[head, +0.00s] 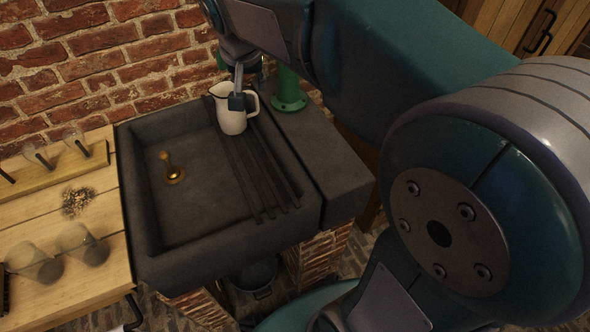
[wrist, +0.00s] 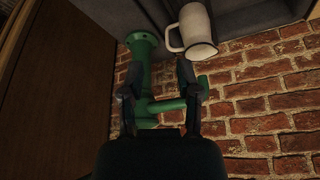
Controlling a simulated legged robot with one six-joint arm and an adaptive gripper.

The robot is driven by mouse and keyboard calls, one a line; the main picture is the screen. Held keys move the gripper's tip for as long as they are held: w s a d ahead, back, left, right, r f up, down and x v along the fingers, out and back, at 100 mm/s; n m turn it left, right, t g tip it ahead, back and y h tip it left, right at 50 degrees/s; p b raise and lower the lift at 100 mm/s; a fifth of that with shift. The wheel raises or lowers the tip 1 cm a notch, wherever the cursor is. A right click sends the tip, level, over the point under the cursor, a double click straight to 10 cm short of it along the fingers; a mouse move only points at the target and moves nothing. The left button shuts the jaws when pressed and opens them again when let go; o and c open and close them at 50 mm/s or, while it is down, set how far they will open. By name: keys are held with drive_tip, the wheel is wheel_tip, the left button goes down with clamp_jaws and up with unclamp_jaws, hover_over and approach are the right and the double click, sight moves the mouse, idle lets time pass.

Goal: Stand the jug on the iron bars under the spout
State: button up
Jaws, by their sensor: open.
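The white jug (head: 231,121) stands upright at the back end of the dark iron bars (head: 262,175), which run along the right side of the stone sink. Its handle faces right, toward the green pump (head: 289,92). My gripper (head: 237,100) overlaps the jug's upper part in the head view. In the wrist view, which is upside down, my gripper (wrist: 158,78) is open with nothing between its fingers. There the jug (wrist: 196,28) is apart, to the right of the fingers. The green pump (wrist: 140,60) with its spout (wrist: 190,101) shows behind them. My arm hides the spout in the head view.
The stone sink (head: 150,225) has a brass drain piece (head: 173,173) in its basin. A wooden counter (head: 110,275) on the left holds glass jars (head: 82,243) and a rack (head: 60,170). A brick wall (head: 100,60) closes the back. The basin's left part is clear.

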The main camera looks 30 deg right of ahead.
drive_tip(key=s+f+n, duration=0.2)
drive_tip(key=s, duration=0.8)
drive_tip(key=s+f+n+t+y, duration=0.1)
drive_tip(key=s+f+n, duration=0.1)
drive_tip(key=s, duration=0.8)
drive_tip(key=shift+s+f+n+t+y, duration=0.2)
drive_tip(key=shift+f+n+t+y, duration=0.1)
drive_tip(key=shift+f+n, duration=0.1)
